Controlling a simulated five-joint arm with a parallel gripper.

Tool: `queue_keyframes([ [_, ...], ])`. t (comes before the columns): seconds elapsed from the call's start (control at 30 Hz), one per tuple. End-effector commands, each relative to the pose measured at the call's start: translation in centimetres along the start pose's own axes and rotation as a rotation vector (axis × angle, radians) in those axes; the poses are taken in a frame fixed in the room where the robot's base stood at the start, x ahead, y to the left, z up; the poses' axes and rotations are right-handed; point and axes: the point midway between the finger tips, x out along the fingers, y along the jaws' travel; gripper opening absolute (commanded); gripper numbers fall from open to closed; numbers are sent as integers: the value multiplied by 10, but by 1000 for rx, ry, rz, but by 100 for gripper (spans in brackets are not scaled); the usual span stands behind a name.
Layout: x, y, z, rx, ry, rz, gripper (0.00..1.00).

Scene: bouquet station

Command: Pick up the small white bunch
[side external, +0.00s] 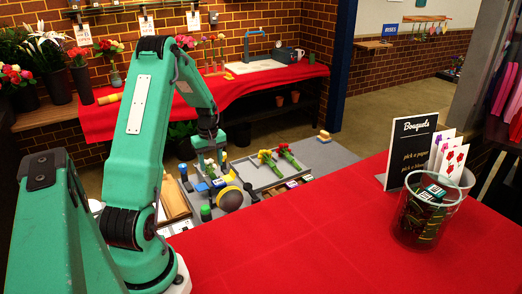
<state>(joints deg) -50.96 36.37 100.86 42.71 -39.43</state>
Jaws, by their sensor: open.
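A small white bunch (209,162) with green stems lies on the grey work tray (243,167), at its left end. My gripper (215,158) points down right over the white bunch and partly covers it. The fingers are small and dark here, and they look open. I cannot tell whether they touch the bunch.
A yellow-and-grey round object (230,197) and a green-capped bottle (206,213) stand in front of the tray. The red-covered counter (310,235) is mostly clear, with a glass jar (425,215) and a black sign (411,150) at right. Potted flowers stand at back left.

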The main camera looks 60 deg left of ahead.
Motion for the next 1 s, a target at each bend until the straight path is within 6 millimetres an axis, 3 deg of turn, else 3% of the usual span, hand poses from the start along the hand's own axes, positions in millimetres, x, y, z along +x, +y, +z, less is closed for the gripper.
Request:
queue_keyframes([
  [0.4,42,-3,1,0,-1,-1,50],
  [0.97,44,-2,1,0,-1,0,50],
  [1.0,44,-2,1,0,-1,0,42],
])
